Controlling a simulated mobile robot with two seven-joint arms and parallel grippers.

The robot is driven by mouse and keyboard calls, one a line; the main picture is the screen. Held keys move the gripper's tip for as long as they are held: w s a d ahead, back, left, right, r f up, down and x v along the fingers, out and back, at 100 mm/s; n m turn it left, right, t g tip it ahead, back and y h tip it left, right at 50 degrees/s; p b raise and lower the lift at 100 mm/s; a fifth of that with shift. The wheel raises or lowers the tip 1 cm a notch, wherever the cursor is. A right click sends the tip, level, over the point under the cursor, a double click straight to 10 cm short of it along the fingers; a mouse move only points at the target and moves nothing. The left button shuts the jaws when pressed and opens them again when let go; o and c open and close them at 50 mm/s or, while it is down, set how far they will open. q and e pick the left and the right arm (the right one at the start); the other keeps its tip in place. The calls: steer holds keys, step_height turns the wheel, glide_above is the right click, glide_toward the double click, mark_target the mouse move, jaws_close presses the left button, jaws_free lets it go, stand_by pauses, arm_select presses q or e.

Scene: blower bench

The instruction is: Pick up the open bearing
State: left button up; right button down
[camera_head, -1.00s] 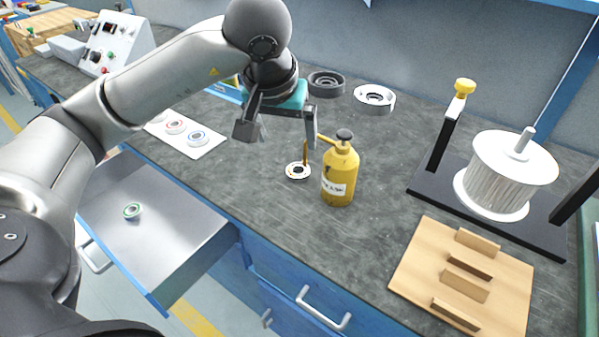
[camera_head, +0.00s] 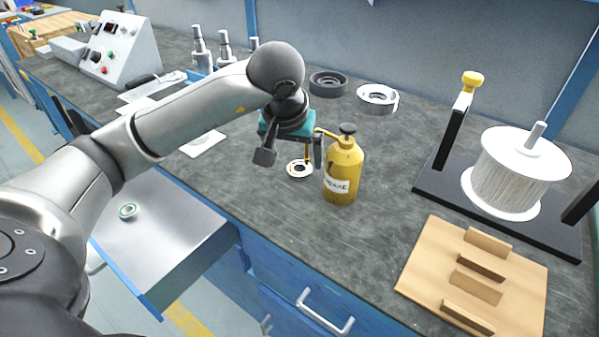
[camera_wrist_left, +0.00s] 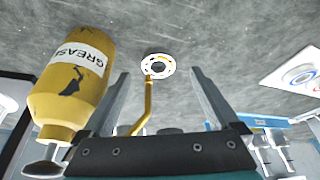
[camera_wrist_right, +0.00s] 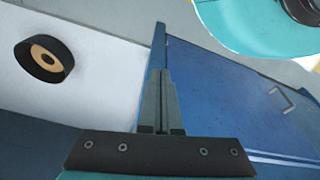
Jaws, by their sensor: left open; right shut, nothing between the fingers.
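The open bearing (camera_head: 299,169), a pale ring with a dark centre, lies flat on the bench beside the yellow grease can (camera_head: 342,172). In the left wrist view the bearing (camera_wrist_left: 158,67) lies beyond my fingertips, and the can's thin spout reaches to its near edge. My left gripper (camera_head: 291,158) is open and empty, pointing down over the bearing, with the can close beside one finger. It also shows in the left wrist view (camera_wrist_left: 159,76). My right gripper (camera_wrist_right: 159,72) is shut and empty, away from the bench top; the head view does not show it.
A wooden slotted block (camera_head: 425,275) and a white-drum stand (camera_head: 425,185) are at right. Two round housings (camera_head: 327,84) (camera_head: 377,98) are behind. Bare bench lies in front of the can.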

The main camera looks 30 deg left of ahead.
mark_target(300, 172)
arm_select(q)
steer(key=shift+d+b+x, duration=0.2)
steer(key=shift+b+x, duration=0.35)
steer(key=shift+x, duration=1.15)
arm_select(e)
steer(key=shift+w+a+r+t, duration=0.15)
steer(key=shift+w+r, duration=0.25)
steer(key=shift+r, duration=0.3)
steer(key=shift+w+a+r+t, duration=0.15)
steer(key=shift+w+r, duration=0.25)
steer(key=shift+r, duration=0.25)
arm_select(q)
steer(key=shift+c, duration=0.2)
arm_select(e)
steer(key=shift+d, duration=0.1)
arm_select(q)
steer(key=shift+a, duration=0.1)
jaws_close()
